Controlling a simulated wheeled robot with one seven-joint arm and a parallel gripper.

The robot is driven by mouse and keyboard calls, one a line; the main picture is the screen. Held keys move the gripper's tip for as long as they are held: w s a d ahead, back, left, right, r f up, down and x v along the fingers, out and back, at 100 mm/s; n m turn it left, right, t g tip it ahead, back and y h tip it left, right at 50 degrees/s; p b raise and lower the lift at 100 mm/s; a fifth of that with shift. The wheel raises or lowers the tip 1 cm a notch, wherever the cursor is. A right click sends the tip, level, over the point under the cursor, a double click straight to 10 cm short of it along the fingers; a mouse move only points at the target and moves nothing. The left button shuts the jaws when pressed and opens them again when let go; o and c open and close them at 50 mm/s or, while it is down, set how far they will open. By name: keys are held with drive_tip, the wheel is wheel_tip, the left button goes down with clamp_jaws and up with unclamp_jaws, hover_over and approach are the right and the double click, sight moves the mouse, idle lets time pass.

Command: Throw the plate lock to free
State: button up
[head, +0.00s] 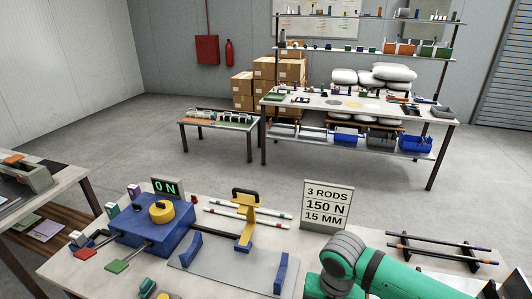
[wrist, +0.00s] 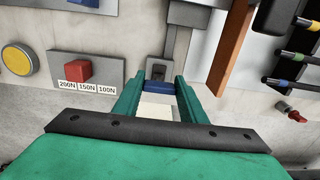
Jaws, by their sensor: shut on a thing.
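In the wrist view, my gripper (wrist: 158,88) reaches over a small grey housing (wrist: 157,66) with a dark slot. Its two teal fingers stand on either side of a blue block (wrist: 158,86) at the near end of the slot, which looks like the plate lock's handle. The fingers are shut on this block. A pale patch shows between the fingers, nearer to me; I cannot tell what it is. No lock markings can be read. In the head view, my green arm enters at the bottom right; the gripper and the lock are not visible there.
Left of the lock is a red selector (wrist: 77,70) marked 200N, 150N, 100N, then a yellow button (wrist: 17,58). A brown bar (wrist: 230,48) and several banded rods lie to the right.

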drive_tip(key=shift+w, duration=0.1)
idle(0.3)
drive_tip(key=shift+w+d+f, duration=0.15)
drive_tip(key=shift+w, duration=0.7)
drive_tip(key=shift+c, duration=0.2)
drive_tip(key=shift+w+f, duration=0.15)
drive_tip(key=shift+w, duration=0.15)
drive_tip(key=o, duration=1.5)
drive_tip(key=shift+f, duration=0.1)
drive_tip(key=shift+s+d, duration=0.15)
drive_tip(key=shift+d, duration=0.05)
